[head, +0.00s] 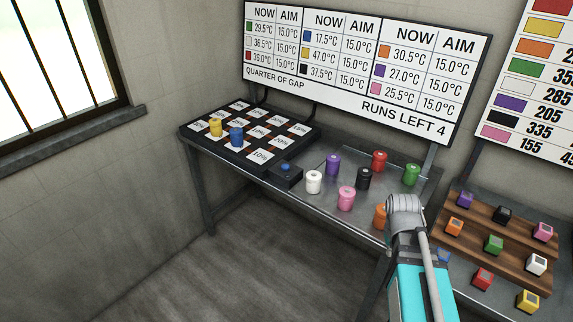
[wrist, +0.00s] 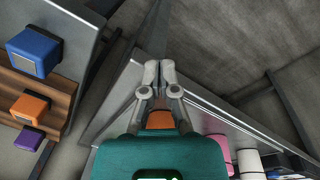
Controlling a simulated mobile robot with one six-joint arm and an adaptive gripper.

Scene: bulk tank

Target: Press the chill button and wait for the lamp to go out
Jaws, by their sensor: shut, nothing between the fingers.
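A small black box with a blue button (head: 285,167) sits at the front edge of the metal table, beside the black grid tray (head: 262,154). No separate lamp can be made out on it. My gripper (wrist: 160,73) is shut and empty in the wrist view, over the table's front edge. An orange canister (wrist: 160,119) shows below and between its fingers. In the head view my arm stands at the table's right end, well right of the button, and hides the fingers. A yellow canister (head: 216,127) and a blue canister (head: 236,137) stand on the grid tray.
A wooden stepped rack (head: 470,239) with coloured cubes is at right. A NOW/AIM board (head: 366,66) hangs behind. The floor in front is clear.

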